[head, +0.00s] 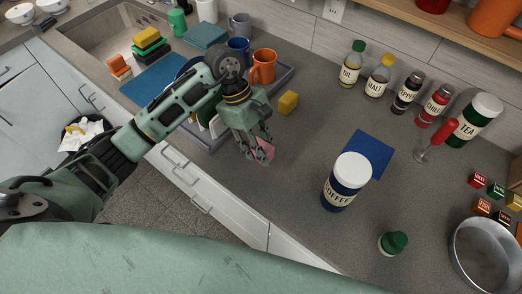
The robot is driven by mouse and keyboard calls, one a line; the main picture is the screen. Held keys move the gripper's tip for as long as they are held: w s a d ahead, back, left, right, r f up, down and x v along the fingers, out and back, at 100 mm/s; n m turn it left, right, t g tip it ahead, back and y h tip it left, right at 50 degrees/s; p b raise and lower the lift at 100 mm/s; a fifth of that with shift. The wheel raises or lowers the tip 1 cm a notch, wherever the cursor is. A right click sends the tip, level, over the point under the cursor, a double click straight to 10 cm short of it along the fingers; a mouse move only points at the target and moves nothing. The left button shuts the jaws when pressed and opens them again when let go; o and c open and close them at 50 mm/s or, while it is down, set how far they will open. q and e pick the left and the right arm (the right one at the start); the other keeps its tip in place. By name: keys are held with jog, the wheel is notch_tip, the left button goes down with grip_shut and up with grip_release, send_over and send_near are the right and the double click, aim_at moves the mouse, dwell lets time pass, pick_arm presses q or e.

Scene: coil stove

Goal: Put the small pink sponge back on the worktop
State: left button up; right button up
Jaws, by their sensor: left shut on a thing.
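The small pink sponge (266,149) is between the fingers of my left gripper (257,155), near the front edge of the worktop (300,152). The gripper is shut on it, and its fingers hide part of the sponge. The gripper points down over the worktop, just right of the dish rack. I cannot tell whether the sponge touches the surface. My right gripper does not show.
A yellow block (288,103) lies behind the gripper, and a coffee canister (346,182) stands to the right by a blue cloth (368,151). An orange mug (263,66) is on the rack. Worktop between gripper and canister is clear.

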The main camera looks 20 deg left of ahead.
pick_arm(q)
notch_tip(320, 180, down, 3)
jog(key=shift+s+f+p, duration=0.1)
jog(key=shift+f+p, duration=0.05)
jog(key=shift+p, duration=0.75)
jog(key=shift+f, duration=0.35)
jog(key=shift+f+b, duration=0.15)
jog(key=shift+b, duration=0.15)
jog(key=o, duration=1.2)
